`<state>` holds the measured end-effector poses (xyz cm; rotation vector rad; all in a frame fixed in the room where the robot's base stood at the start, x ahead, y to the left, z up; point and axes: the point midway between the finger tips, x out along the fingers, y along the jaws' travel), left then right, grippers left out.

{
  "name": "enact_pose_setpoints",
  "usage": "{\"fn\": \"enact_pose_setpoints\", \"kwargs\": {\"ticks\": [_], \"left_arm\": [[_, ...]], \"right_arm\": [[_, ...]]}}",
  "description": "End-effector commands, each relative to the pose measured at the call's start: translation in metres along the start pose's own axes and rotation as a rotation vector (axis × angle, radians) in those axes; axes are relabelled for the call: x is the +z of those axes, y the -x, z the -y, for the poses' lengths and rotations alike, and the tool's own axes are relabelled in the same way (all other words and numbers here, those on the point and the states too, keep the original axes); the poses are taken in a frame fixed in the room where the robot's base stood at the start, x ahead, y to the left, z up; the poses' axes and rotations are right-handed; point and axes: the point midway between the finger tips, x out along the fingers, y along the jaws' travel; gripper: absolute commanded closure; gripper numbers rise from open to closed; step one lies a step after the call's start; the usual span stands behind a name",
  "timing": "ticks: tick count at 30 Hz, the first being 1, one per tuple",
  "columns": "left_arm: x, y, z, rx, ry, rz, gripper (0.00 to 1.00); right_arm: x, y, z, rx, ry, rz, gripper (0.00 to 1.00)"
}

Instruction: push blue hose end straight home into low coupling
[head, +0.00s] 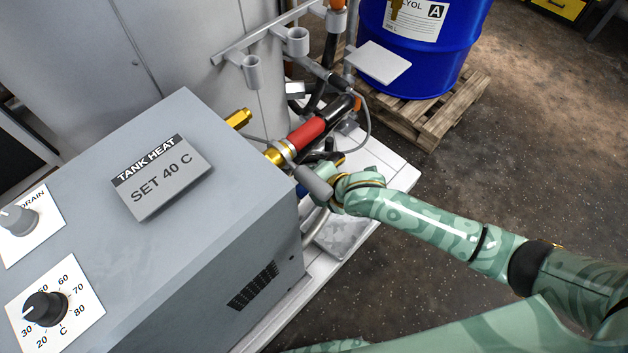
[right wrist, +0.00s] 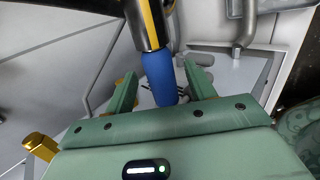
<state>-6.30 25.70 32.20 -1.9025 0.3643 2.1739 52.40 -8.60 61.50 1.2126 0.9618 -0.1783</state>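In the right wrist view the blue hose end (right wrist: 158,78) stands between the two green fingers of my right gripper (right wrist: 161,72). A gap shows on each side of the blue sleeve, so the gripper looks open around it. A black hose part with a yellow stripe (right wrist: 147,24) adjoins the blue sleeve. In the head view my right arm (head: 415,220) reaches in from the right to the cabinet's corner, where only a small blue patch (head: 301,190) shows. The low coupling cannot be made out; its place is hidden behind the cabinet edge and my wrist. My left gripper is not in view.
A red-sleeved hose (head: 306,134) meets a brass coupling (head: 276,155) just above my wrist. The grey cabinet (head: 225,235) stands close on the left. A pipe rack with cups (head: 293,42) is behind. A blue drum (head: 420,60) stands on a pallet (head: 435,120). Open floor lies right.

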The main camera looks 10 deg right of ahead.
Motion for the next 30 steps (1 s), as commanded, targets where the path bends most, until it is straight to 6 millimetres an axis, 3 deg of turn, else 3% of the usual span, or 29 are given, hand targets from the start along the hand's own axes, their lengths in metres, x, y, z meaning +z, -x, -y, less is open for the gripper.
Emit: {"fn": "enact_pose_setpoints", "kwargs": {"ticks": [8,21,25,30], "left_arm": [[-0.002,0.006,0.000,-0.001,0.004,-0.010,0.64],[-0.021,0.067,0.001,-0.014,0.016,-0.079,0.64],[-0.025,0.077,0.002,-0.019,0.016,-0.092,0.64],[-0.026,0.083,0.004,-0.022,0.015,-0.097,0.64]], "right_arm": [[0.002,0.011,-0.002,0.001,0.003,0.004,0.45],[0.001,0.124,-0.006,0.003,0.005,0.004,0.45],[0.001,0.147,-0.004,0.002,0.003,0.002,0.45],[0.000,0.162,-0.002,0.001,0.002,0.001,0.45]]}}
